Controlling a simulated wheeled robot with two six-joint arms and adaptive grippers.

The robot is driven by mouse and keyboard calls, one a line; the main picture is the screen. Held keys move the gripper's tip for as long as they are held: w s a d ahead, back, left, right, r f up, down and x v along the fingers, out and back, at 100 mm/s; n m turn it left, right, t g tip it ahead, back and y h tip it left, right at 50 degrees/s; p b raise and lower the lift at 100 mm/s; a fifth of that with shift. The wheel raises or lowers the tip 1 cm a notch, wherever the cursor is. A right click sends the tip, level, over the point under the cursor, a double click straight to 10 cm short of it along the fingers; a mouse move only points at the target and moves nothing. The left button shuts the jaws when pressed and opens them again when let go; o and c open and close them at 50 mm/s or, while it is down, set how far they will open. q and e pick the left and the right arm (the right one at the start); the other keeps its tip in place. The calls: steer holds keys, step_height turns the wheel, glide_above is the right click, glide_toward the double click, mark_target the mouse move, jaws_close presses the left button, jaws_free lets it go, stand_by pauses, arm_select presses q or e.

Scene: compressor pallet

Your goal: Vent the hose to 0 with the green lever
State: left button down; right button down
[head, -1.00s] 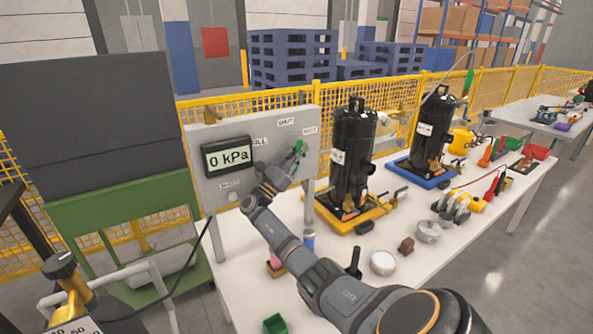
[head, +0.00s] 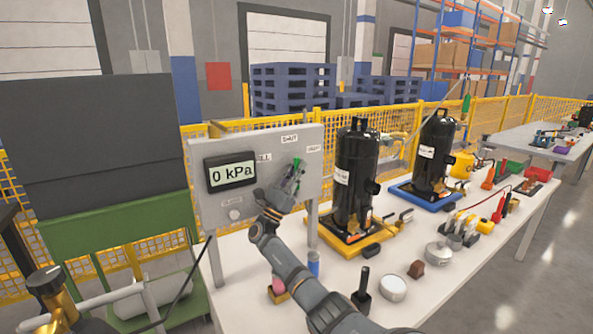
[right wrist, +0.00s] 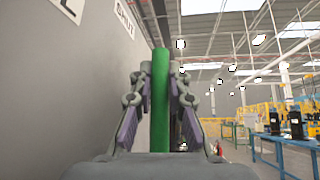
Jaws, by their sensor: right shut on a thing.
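A grey panel (head: 212,212) stands upright at the back left of the table. Its display (head: 231,173) reads 0 kPa. Labels are on the panel, with SHUT (head: 289,139) at the top and VENT (head: 313,149) at the right. The green lever (head: 299,163) points up and slightly right, partly hidden by the gripper. My right gripper (head: 291,184) is at the panel, shut on the lever. In the right wrist view the green lever (right wrist: 160,100) stands between the purple-padded fingers. My left gripper is not in view.
Right of the panel, a black compressor (head: 355,175) stands on a yellow base and another (head: 433,150) on a blue base. A silver round tin (head: 393,289), a brown block (head: 416,270) and a blue cylinder (head: 313,263) are on the table. A yellow mesh fence runs behind.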

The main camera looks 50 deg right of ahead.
steer(key=c, duration=1.3)
jaws_free()
steer(key=shift+s+d, duration=0.1)
steer(key=shift+d, duration=0.05)
steer(key=shift+f, duration=0.15)
steer(key=v, duration=1.2)
